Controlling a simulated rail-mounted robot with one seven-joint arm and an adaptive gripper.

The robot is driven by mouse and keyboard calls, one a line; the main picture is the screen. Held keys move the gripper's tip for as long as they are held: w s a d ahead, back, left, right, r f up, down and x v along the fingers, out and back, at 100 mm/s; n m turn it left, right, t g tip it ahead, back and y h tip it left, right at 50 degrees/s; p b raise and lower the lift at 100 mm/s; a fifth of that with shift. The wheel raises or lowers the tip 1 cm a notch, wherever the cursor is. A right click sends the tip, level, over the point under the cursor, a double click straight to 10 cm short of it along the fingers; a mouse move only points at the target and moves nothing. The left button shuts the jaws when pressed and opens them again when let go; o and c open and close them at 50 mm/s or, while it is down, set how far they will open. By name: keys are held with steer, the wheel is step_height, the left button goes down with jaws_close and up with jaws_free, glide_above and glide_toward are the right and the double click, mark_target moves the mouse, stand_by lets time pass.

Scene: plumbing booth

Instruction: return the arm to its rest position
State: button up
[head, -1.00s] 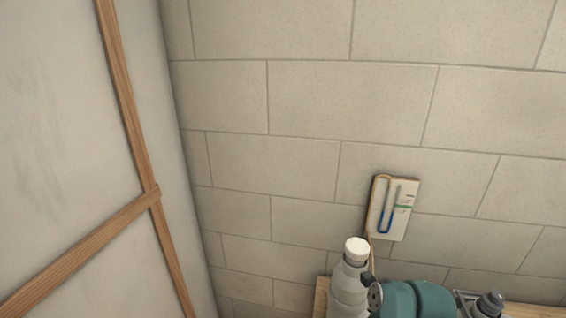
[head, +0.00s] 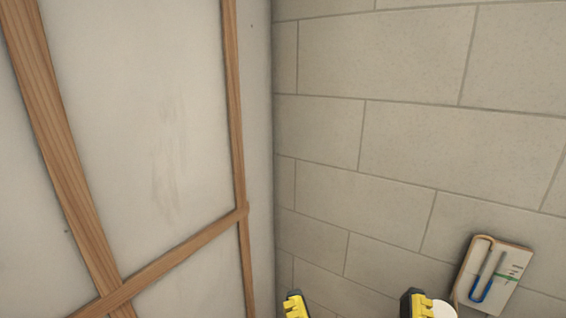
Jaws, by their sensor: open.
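My gripper (head: 355,305) shows at the bottom edge of the head view. Only its two yellow and black fingertips are in the picture, set wide apart with nothing visible between them. The right fingertip partly covers a bottle with a white cap (head: 444,310). The rest of my arm is out of view.
A block wall (head: 400,150) fills the right side. A small white panel (head: 492,275) with a blue and copper-coloured tube hangs at the lower right. A pale panel wall with wooden battens (head: 235,110) stands on the left and meets the block wall in a corner.

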step_height(320, 180, up, 22)
steer(key=p, duration=1.9)
steer(key=shift+w, duration=0.1)
steer(key=shift+c, duration=0.4)
